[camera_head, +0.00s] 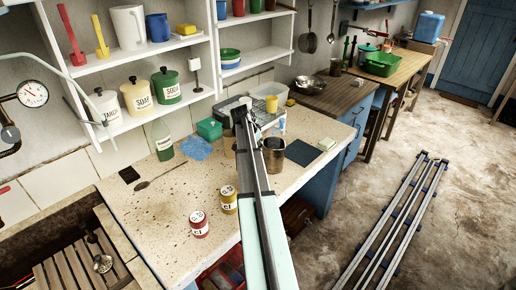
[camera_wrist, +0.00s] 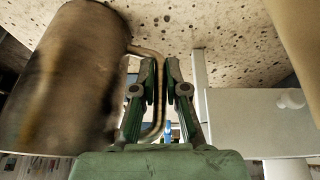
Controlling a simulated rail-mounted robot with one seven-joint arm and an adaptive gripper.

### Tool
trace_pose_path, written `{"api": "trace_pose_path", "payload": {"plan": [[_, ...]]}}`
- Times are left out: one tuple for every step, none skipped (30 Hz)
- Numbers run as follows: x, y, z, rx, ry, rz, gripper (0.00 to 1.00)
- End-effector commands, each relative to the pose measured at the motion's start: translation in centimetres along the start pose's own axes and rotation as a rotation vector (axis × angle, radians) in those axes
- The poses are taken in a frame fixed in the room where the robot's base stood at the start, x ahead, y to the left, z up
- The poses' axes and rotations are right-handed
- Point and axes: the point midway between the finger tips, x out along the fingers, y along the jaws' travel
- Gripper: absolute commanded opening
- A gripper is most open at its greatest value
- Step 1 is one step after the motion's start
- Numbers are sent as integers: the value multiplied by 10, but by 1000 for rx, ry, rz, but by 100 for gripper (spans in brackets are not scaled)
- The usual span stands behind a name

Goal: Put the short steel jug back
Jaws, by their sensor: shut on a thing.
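A steel jug (camera_wrist: 65,75), stained and brownish, fills the left of the wrist view. Its thin bent handle (camera_wrist: 157,118) runs between the two green fingers of my gripper (camera_wrist: 160,75), which are shut on it. The speckled counter shows behind them; I cannot tell whether the jug touches it. In the head view a steel jug (camera_head: 274,157) stands open end up just right of my arm, near the counter's front edge. My arm hides the gripper and the handle there. A brownish thing beside the arm's left edge is mostly hidden.
On the counter (camera_head: 175,215) are a red tin (camera_head: 199,224), a yellow tin (camera_head: 229,200), a green bottle (camera_head: 162,139), a teal box (camera_head: 209,129), a dark mat (camera_head: 301,152) and a grey tub behind my arm. Shelves hang above. A sink lies at left.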

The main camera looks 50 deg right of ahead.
Motion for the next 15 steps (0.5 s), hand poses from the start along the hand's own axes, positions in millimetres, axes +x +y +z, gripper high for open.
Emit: {"api": "trace_pose_path", "payload": {"plan": [[2,0,0,-1,1,0,0],[2,0,1,0,0,0,20],[2,0,1,0,0,0,34],[1,0,1,0,0,0,38],[1,0,1,0,0,0,38],[1,0,1,0,0,0,38],[1,0,1,0,0,0,38],[1,0,0,0,0,0,38],[1,0,0,0,0,0,38],[1,0,0,0,0,0,38],[1,0,0,0,0,0,38],[1,0,0,0,0,0,38],[0,0,0,0,0,0,38],[-1,0,0,0,0,0,38],[-3,0,-1,0,0,0,38]]}}
